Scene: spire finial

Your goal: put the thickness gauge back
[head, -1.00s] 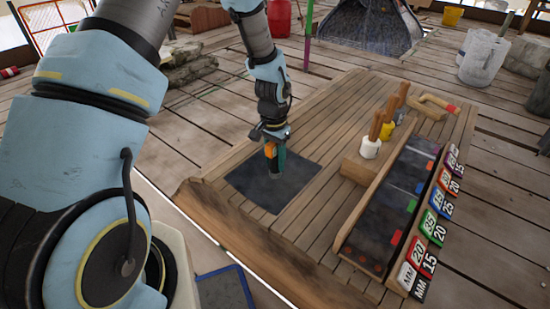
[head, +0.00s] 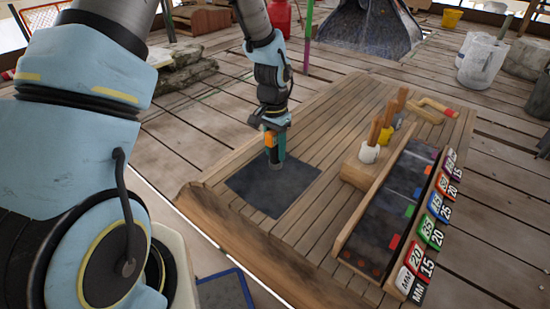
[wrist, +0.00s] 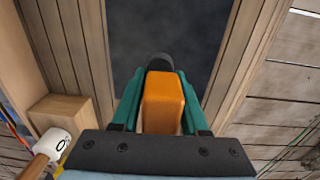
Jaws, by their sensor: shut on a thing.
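My gripper (head: 274,150) has teal fingers and is shut on an orange block with a dark rounded end, likely the thickness gauge (wrist: 163,103). In the wrist view the fingers press on both its sides. The gauge also shows as orange at the fingers in the head view (head: 268,138). It is held upright over the far part of a dark square mat (head: 272,190) on the slatted bench (head: 330,140). A gap below it is hard to judge. A long wooden tray (head: 348,228) with dark compartments and coloured marks lies to the right.
Numbered coloured cards (head: 436,206) line the tray's right side. A wooden block (head: 362,170) with several wooden-handled tools stands left of the tray, near the mat. A wooden tool with a red end (head: 438,108) lies at the bench's back. Slats between mat and block are clear.

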